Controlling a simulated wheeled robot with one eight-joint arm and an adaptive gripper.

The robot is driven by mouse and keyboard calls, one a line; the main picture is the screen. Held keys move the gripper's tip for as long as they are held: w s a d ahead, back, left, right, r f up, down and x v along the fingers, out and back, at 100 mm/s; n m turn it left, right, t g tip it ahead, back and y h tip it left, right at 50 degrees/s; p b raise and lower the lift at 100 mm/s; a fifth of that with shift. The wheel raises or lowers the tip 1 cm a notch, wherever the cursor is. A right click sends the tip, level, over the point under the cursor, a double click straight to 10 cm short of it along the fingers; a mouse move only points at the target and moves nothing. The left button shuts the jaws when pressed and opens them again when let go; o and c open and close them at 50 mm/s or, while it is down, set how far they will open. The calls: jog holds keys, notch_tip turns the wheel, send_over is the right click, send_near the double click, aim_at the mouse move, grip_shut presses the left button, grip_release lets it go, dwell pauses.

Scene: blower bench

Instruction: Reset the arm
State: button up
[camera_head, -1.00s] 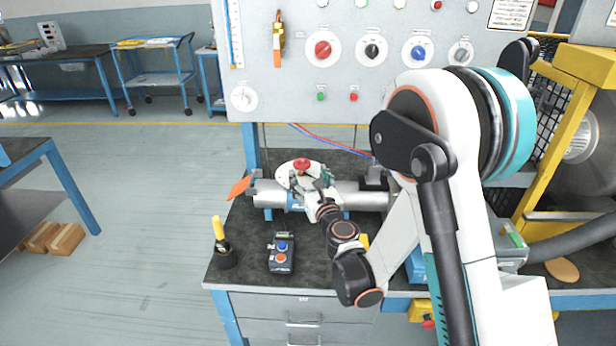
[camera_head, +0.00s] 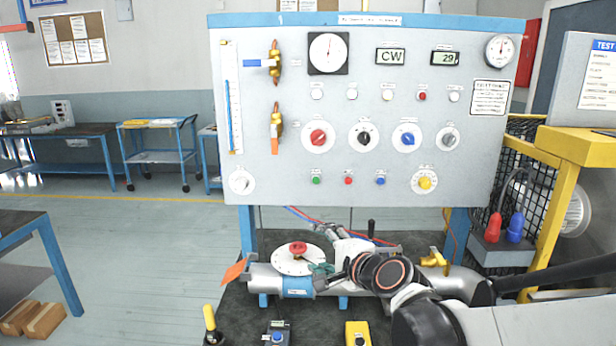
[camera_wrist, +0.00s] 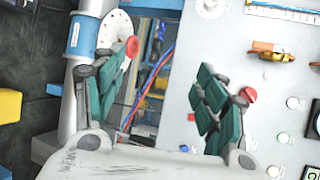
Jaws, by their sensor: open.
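My gripper (camera_wrist: 168,82) is open and empty in the wrist view, its two green-padded fingers wide apart, with hoses and part of the panel behind the gap. In the head view my gripper (camera_head: 325,269) is small and partly hidden by my own wrist, just right of the white disc (camera_head: 292,262) with a red knob on the grey pipe (camera_head: 262,280). I cannot tell whether it touches the pipe or disc. My arm reaches in low from the right edge. In the wrist view the disc (camera_wrist: 116,26) and its red knob lie behind the left finger.
The control panel (camera_head: 290,185) with dials, knobs and buttons stands behind the pipe. A yellow-handled tool (camera_head: 210,318), a dark handheld box (camera_head: 277,335) and a yellow box (camera_head: 357,334) are on the bench front. A yellow-framed cage (camera_head: 553,215) stands at right.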

jog(key=s+d+f+n+g+h, duration=0.2)
jog(key=s+d+n, duration=0.5)
jog(key=s, duration=0.5)
jog(key=s+d+f+n+g+h, duration=0.3)
jog(key=s+d+n+h, duration=0.2)
jog(key=s+d, duration=0.5)
jog(key=s+n, duration=0.2)
jog(key=s, duration=0.1)
jog(key=shift+s+f+g, duration=0.15)
jog(key=shift+s+g, duration=0.1)
jog(key=shift+g, duration=0.15)
jog(key=shift+a, duration=0.1)
dwell(0.3)
